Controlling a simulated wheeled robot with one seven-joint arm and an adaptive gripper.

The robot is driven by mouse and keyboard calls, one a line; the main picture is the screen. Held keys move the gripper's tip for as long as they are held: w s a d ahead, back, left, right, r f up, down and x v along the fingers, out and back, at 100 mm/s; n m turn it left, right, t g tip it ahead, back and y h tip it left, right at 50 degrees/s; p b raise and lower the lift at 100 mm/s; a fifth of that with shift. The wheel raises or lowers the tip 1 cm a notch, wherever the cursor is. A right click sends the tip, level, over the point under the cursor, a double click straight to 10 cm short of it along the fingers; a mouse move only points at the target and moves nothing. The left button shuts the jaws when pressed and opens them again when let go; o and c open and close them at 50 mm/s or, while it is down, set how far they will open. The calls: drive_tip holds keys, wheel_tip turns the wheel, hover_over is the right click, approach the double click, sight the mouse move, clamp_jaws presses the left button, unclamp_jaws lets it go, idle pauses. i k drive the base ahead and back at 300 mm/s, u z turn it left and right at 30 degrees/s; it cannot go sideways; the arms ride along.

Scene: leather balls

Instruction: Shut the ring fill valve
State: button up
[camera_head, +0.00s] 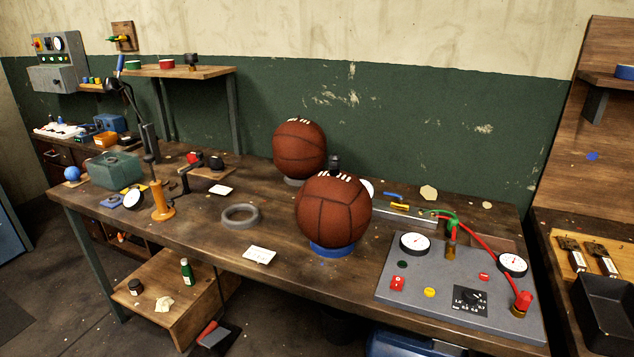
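A grey control panel (420,290) lies on the right end of the bench. At its back edge a green-handled valve (452,220) sits on a brass fitting. A red hose (487,249) runs from near it to a red-topped fitting (522,301) at the panel's front right. Another green-handled fitting (122,39) is on a wooden plate on the wall at far left. I cannot tell from any label which is the ring fill valve, or whether either is open. My gripper is not in view.
One leather ball (333,210) stands on a blue ring (331,250), close left of the panel. Another ball (300,149) stands behind it. A grey ring (240,215) lies on the bench. Two gauges (415,243) (512,264) stand on the panel. A black tray (606,315) is at right.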

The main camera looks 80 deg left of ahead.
sight(399, 197)
drive_tip(key=u, duration=1.8)
